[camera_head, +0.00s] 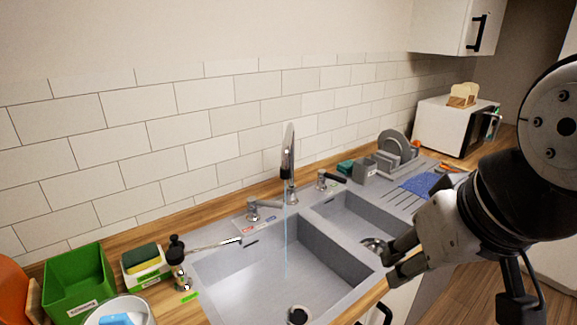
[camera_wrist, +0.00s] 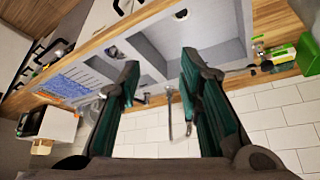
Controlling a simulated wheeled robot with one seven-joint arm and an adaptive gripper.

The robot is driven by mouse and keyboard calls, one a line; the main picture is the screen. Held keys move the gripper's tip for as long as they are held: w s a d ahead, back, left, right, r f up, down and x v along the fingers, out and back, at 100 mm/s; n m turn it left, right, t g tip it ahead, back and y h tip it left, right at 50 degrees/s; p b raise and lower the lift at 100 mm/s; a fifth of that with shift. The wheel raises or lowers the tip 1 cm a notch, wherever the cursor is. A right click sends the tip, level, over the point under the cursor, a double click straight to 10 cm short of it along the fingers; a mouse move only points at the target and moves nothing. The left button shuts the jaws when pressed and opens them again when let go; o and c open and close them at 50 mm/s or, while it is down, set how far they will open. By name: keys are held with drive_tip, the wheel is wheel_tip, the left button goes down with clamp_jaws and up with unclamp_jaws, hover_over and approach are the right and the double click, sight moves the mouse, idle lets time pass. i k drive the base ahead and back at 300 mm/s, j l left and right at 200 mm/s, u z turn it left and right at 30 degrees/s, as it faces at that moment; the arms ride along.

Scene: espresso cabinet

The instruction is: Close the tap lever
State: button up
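The tap (camera_head: 289,165) stands upright behind the double sink. A thin stream of water (camera_head: 286,240) runs from it into the left basin. I cannot tell for sure which is the tap lever. My gripper (camera_head: 386,263) is open and empty, above the sink's front right, apart from the tap and both handles. In the wrist view, my gripper (camera_wrist: 160,75) has its fingers wide apart, with the tap (camera_wrist: 170,112) beyond, between them.
The sink (camera_head: 330,262) has two basins. A tiled wall rises behind.

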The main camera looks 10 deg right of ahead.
sight(322, 173)
drive_tip(key=l+z, duration=0.2)
drive_tip(key=i+l, duration=0.15)
drive_tip(key=l, duration=0.2)
drive_tip(key=i+l, duration=0.15)
drive_tip(key=l, duration=0.15)
drive_tip(key=i+l, duration=0.15)
drive_tip(key=l, duration=0.2)
drive_tip(key=i+l, duration=0.1)
drive_tip(key=l, duration=0.25)
drive_tip(key=i+l+u, duration=0.1)
drive_tip(key=l, duration=0.2)
drive_tip(key=i, duration=0.05)
